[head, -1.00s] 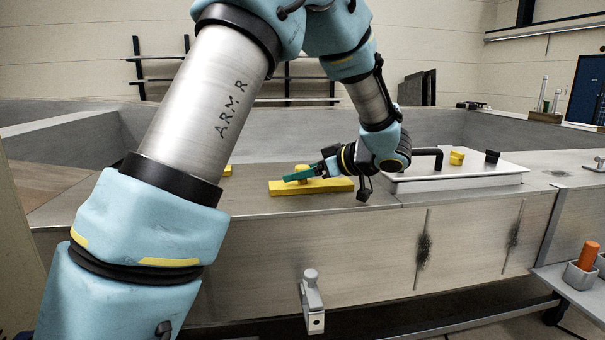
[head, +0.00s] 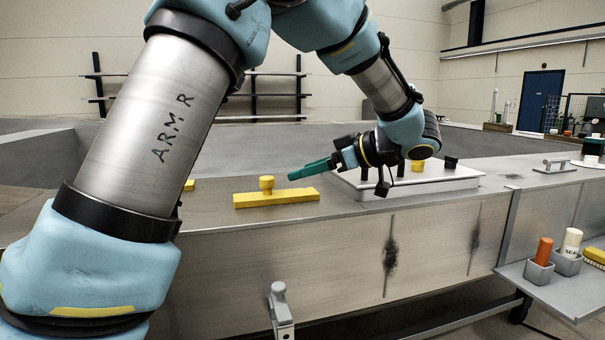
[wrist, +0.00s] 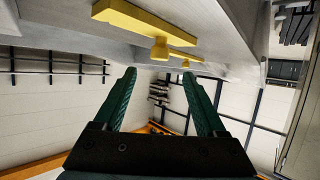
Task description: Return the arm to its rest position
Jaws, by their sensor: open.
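My gripper (head: 310,169) is up above the metal deck, to the right of a yellow bar with a round knob (head: 277,198). Its green fingers point left and are apart from the knob. In the wrist view the two fingers (wrist: 160,92) are spread with nothing between them. The yellow bar and knob (wrist: 140,20) show upside down beyond the fingertips there. My arm crosses the left and middle of the head view.
A white hatch panel (head: 430,180) with yellow and black knobs lies under my wrist. A grey lever fitting (head: 281,308) sticks out at the front. A side shelf (head: 560,290) holds an orange stick (head: 544,251) and a white tube (head: 571,241) in cups. Another yellow piece (head: 189,185) is partly behind my arm.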

